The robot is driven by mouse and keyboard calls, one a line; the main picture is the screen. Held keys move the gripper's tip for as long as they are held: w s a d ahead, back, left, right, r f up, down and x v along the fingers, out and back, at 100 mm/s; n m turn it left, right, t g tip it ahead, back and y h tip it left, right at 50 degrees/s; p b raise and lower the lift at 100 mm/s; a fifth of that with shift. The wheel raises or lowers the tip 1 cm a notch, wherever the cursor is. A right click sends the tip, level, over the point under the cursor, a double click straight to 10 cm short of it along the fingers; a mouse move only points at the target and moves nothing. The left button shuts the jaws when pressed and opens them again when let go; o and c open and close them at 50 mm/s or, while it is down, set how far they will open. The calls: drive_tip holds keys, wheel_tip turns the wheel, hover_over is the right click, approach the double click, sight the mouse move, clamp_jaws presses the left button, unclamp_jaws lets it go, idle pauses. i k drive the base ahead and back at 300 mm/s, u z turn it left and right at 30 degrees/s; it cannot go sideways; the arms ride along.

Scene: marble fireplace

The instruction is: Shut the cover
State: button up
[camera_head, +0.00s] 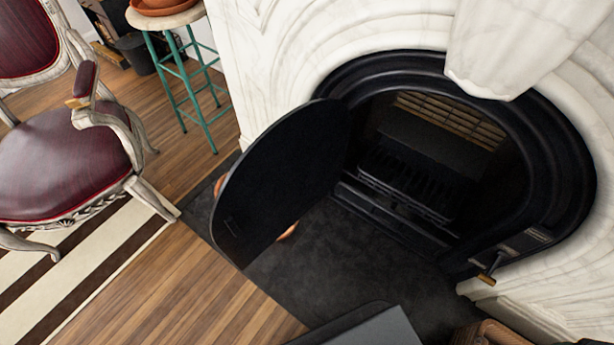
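The cover (280,175) is a black, rounded panel at the left side of the fireplace opening. It stands swung wide open, out over the dark hearth. The arched black fireplace frame (565,150) surrounds the open firebox, where a dark grate (405,185) shows. A small latch with a brass-coloured handle (488,275) is on the right side of the frame. I cannot make out my gripper in this view.
A dark hearth slab (330,265) lies before the fireplace. A red armchair (60,160) and a green-legged stool (185,75) stand left. A wicker basket (487,334) is at the bottom right.

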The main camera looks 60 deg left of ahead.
sight(298, 159)
drive_tip(key=z, duration=1.1)
drive_tip(key=k, duration=2.6)
drive_tip(key=u, duration=1.55)
drive_tip(key=i, duration=0.4)
drive_tip(key=z, duration=0.05)
drive_tip(key=k, duration=0.35)
drive_tip(key=u, duration=0.55)
drive_tip(key=i, duration=0.25)
drive_tip(key=u, duration=0.8)
